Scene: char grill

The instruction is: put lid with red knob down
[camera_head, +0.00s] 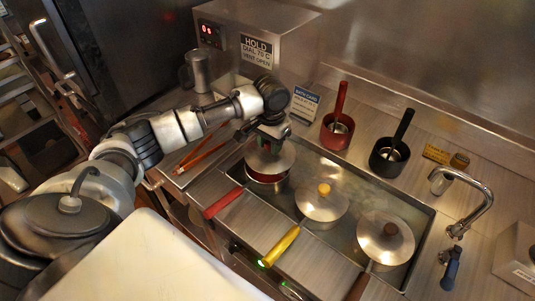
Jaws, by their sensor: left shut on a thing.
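My left gripper (268,136) comes in from the left and points down at the back left of the sunken well. It is shut on the red knob of a silver lid (276,162); the knob is mostly hidden by the fingers. The lid is over a steel pot (267,187) with a red handle (223,203). A dark reddish strip shows between lid and pot rim at the front, so the lid seems held slightly above the pot. My right gripper is not in view.
A pot with a yellow-knobbed lid (317,206) and one with a brown-knobbed lid (387,243) sit to the right in the same well (425,213). Red (335,134) and black (384,163) ladle holders stand behind. A faucet (480,203) is at the right.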

